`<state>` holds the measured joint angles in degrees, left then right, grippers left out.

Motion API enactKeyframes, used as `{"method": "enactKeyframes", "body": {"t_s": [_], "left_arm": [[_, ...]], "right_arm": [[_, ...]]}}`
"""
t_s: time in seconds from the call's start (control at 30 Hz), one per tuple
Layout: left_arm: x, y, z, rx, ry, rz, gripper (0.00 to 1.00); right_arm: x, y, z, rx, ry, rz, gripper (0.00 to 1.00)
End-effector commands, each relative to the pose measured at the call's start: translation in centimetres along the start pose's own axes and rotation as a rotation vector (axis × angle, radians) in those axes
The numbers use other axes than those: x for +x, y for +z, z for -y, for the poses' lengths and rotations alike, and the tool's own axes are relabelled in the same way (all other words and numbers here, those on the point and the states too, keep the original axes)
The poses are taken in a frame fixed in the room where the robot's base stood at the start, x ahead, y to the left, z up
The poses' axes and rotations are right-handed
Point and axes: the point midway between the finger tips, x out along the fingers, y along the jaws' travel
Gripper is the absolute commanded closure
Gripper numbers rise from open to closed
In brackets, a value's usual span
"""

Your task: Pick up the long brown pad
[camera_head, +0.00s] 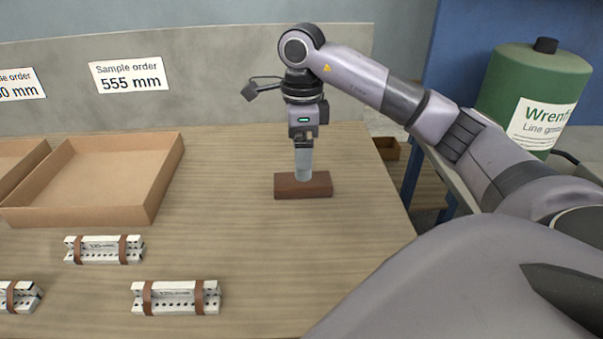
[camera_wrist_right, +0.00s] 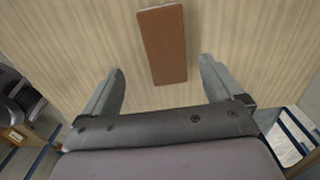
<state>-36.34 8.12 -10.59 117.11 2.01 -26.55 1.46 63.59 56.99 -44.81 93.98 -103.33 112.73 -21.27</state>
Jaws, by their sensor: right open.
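The long brown pad (camera_head: 287,188) lies flat on the table, right of centre in the head view. In the right wrist view the pad (camera_wrist_right: 163,42) lies beyond and between the two fingers, its near end close to the line of the fingertips. My right gripper (camera_head: 303,174) points down over the pad in the head view. It also shows in the right wrist view (camera_wrist_right: 160,66), with its fingers wide apart and nothing between them. The exact height of the fingertips above the pad cannot be told. My left gripper is not in view.
A shallow cardboard tray (camera_head: 110,212) stands at the left. Several white slotted bars with brown bands, one at the front (camera_head: 176,297), lie at the front left. A grey panel (camera_head: 215,85) with order signs stands behind the table. The table around the pad is clear.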

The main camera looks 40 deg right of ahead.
Motion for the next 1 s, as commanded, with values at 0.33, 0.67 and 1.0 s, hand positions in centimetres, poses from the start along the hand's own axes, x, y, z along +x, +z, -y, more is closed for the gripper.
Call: {"method": "enactKeyframes", "body": {"t_s": [0.33,0.67,1.0], "left_arm": [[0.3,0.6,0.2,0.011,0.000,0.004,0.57],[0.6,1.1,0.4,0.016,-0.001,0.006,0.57],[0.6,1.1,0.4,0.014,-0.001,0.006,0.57]], "right_arm": [[3.1,-0.3,0.2,0.002,0.000,-0.006,0.06],[7.0,-0.4,0.6,0.001,-0.002,-0.004,0.06],[7.1,-0.3,0.6,0.001,-0.003,-0.003,0.39]]}}
